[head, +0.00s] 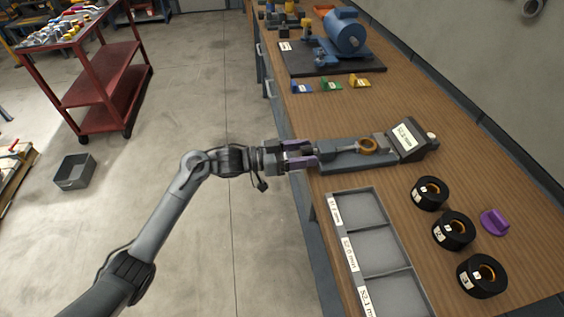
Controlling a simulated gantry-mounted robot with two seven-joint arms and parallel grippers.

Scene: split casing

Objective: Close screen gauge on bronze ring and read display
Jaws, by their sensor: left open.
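The screen gauge (406,138) is a grey bench device on the wooden table, with a tilted display at its right end. The display shows small dark characters on a pale screen, too small to read surely. A bronze ring (368,146) sits on the gauge's bed, left of the display. My left gripper (310,154) is open, its purple-padded fingers at the left end of the gauge, apart from the ring. Whether the fingers touch the gauge's left end cannot be told. My right gripper is not in view.
A grey tray (383,241) with labelled compartments lies in front of the gauge. Several black round holders, one of them here (429,193), and a purple piece (494,222) stand to its right. Coloured pieces (330,84) and a blue motor (346,36) on a dark mat are farther back.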

